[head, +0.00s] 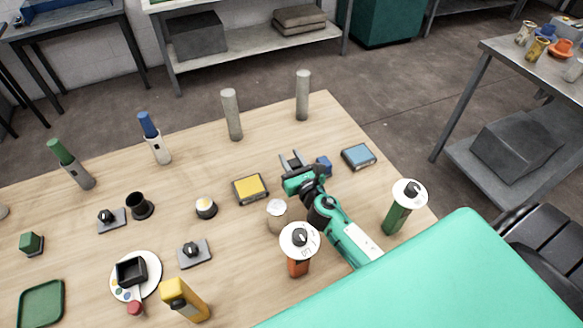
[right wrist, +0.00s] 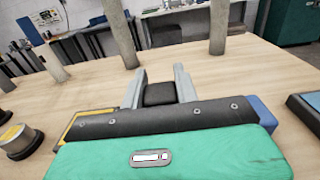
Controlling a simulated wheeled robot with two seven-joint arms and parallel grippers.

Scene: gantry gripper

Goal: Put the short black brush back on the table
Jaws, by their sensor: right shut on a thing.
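My right gripper (head: 291,161) reaches over the far right part of the wooden table (head: 190,245), its fingers pointing away from me. In the right wrist view its two grey fingers (right wrist: 159,87) are shut on a short, dark block-like thing (right wrist: 160,94), which I take for the short black brush. Most of it is hidden between the fingers, and in the head view it hardly shows. I cannot tell whether it touches the table. My left gripper is not in view.
A yellow-topped box (head: 250,188) is left of the gripper; a small blue block (head: 323,164) and a blue-topped box (head: 358,156) are right. Two grey posts (head: 231,114) (head: 302,96) stand beyond. White-lidded green (head: 397,214) and orange (head: 298,264) containers flank my arm.

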